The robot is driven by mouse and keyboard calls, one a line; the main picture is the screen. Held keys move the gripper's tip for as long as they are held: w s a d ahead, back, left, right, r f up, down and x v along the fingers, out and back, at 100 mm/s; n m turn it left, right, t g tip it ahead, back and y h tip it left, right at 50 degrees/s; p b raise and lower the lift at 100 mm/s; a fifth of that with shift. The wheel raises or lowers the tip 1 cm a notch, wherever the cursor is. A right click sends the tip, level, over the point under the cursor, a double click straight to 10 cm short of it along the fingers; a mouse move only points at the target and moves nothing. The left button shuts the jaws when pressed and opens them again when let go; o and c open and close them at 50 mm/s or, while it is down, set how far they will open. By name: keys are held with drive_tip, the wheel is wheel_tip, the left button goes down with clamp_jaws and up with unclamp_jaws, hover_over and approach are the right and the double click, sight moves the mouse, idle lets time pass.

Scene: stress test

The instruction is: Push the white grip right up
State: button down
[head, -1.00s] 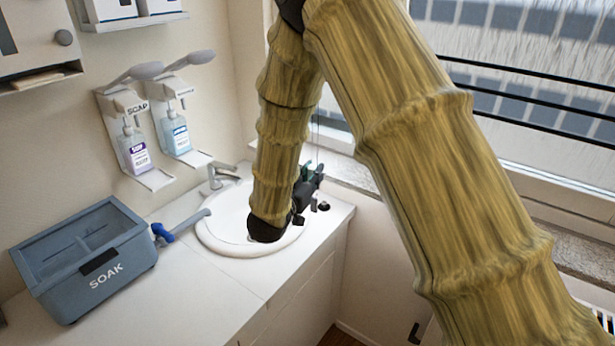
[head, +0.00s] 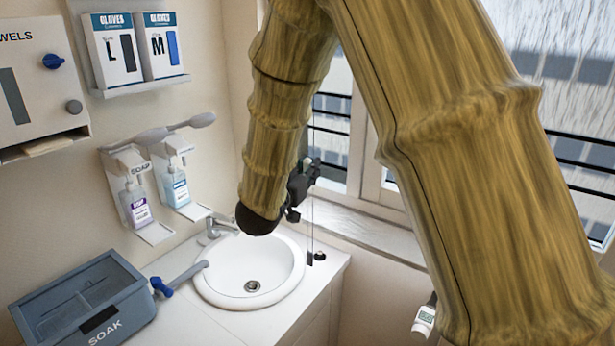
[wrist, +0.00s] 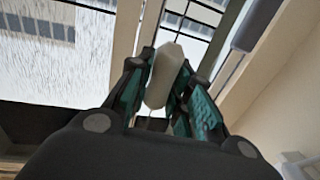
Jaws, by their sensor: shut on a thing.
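The white grip (wrist: 163,76) is a pale, elongated piece between the teal-padded fingers in the wrist view. My gripper (wrist: 165,95) is shut on it, and the fingers cover its sides. In the head view my gripper (head: 304,182) is a dark shape beside the window frame, above the back right of the sink. The grip is too small and covered there to make out clearly. A thin dark line hangs below my gripper to a small dark piece (head: 310,258) near the counter's right end.
The window (head: 345,130) with black rails is behind my gripper. Below are the sink (head: 207,288) and tap (head: 214,228). Soap dispensers (head: 136,200), glove boxes (head: 112,50) and a towel dispenser (head: 30,75) line the left wall. A SOAK box (head: 85,305) stands on the counter.

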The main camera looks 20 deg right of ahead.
idle(0.3)
drive_tip(key=c, duration=1.3)
unclamp_jaws()
drive_tip(key=shift+a, duration=0.1)
drive_tip(key=v, duration=1.2)
